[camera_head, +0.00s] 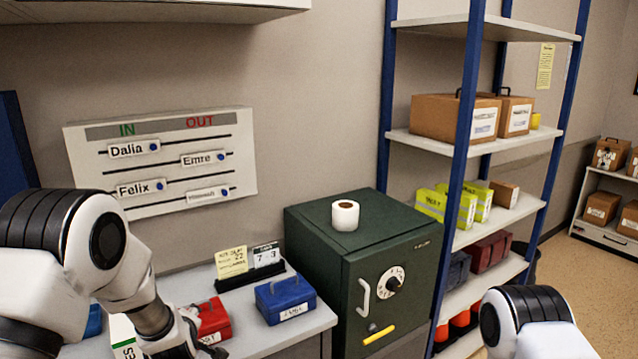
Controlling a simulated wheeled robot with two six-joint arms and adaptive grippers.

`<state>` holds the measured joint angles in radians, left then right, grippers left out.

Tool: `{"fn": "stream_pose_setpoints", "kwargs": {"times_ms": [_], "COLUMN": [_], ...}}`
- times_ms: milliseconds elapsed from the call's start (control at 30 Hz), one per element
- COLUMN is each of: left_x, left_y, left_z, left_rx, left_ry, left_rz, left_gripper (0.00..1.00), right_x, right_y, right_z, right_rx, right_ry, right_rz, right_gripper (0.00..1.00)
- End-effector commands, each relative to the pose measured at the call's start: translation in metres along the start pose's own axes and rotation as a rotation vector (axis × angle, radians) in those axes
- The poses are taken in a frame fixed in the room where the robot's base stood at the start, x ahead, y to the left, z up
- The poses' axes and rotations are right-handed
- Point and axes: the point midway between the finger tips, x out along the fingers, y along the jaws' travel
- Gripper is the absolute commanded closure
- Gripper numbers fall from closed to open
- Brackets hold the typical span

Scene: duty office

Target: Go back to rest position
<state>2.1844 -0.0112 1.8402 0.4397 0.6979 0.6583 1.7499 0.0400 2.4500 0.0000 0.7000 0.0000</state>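My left arm comes in from the left, bent down over the desk. Its dark wrist and the upper part of my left gripper (183,341) are at the bottom edge, close beside the red box (213,319). The fingertips are hidden or cut off, so I cannot tell whether it is open or holds anything. My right arm shows only as a white and black link at the bottom right, in front of the shelf rack. My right gripper is out of the picture.
A desk (262,339) holds a blue box (286,300) and a small calendar stand (250,272). A green safe (378,262) with a paper roll (345,215) on top stands right of it. A shelf rack (480,136) is further right. An IN/OUT board (165,193) hangs behind.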

Motion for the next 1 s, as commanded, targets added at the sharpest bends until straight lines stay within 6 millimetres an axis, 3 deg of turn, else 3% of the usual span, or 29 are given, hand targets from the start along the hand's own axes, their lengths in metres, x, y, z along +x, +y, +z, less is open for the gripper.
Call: {"fn": "stream_pose_setpoints", "kwargs": {"times_ms": [33, 167, 267, 400, 500, 600, 700, 1000], "left_x": [0.000, -0.020, -0.051, -0.117, -0.168, -0.204, -0.220, -0.221], "left_y": [-0.043, -0.140, -0.213, -0.307, -0.355, -0.380, -0.389, -0.390], "left_z": [0.030, 0.097, 0.143, 0.198, 0.223, 0.235, 0.239, 0.239], "left_rx": [0.092, 0.342, 0.528, 0.766, 0.893, 0.968, 0.998, 1.000], "left_ry": [-0.061, -0.243, -0.409, -0.680, -0.862, -0.985, -1.037, -1.040], "left_rz": [-0.056, -0.169, -0.235, -0.290, -0.297, -0.288, -0.279, -0.278], "left_gripper": [0.48, 0.48, 0.48, 0.48, 0.48, 0.48, 0.48, 0.48], "right_x": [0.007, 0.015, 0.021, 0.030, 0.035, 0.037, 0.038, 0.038], "right_y": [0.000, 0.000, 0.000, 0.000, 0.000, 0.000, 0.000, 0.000], "right_z": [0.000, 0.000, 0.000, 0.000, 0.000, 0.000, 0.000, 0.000], "right_rx": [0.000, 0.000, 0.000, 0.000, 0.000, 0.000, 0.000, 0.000], "right_ry": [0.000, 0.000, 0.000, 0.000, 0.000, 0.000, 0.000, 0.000], "right_rz": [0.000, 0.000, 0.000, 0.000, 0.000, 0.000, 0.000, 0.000], "right_gripper": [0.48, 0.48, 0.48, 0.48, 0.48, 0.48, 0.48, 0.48]}}
